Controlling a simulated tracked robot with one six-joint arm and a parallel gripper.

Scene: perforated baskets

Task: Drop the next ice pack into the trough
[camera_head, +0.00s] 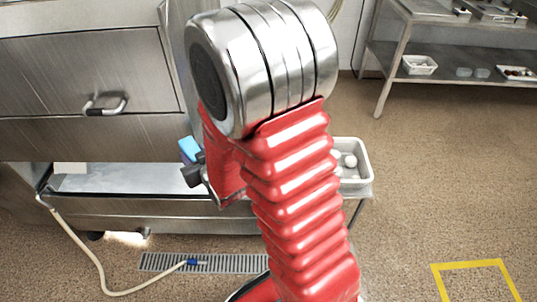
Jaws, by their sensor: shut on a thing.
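The blue ice pack (187,147) shows at the left of my red arm, partly covered by my gripper. My gripper (196,166) is small and dark in this view. It is shut on the ice pack, which sticks up beyond the fingers. The pack is in front of the steel cabinet and appears above the long, low steel trough (110,181). I cannot tell the exact height between them. The trough's right part is hidden behind my arm.
A pale tray (366,177) with white round things stands right of my arm, partly hidden. A steel cabinet (80,70) rises behind the trough. A hose (98,272) and a drain grate (230,263) lie on the floor. A steel rack (400,55) stands at the back right.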

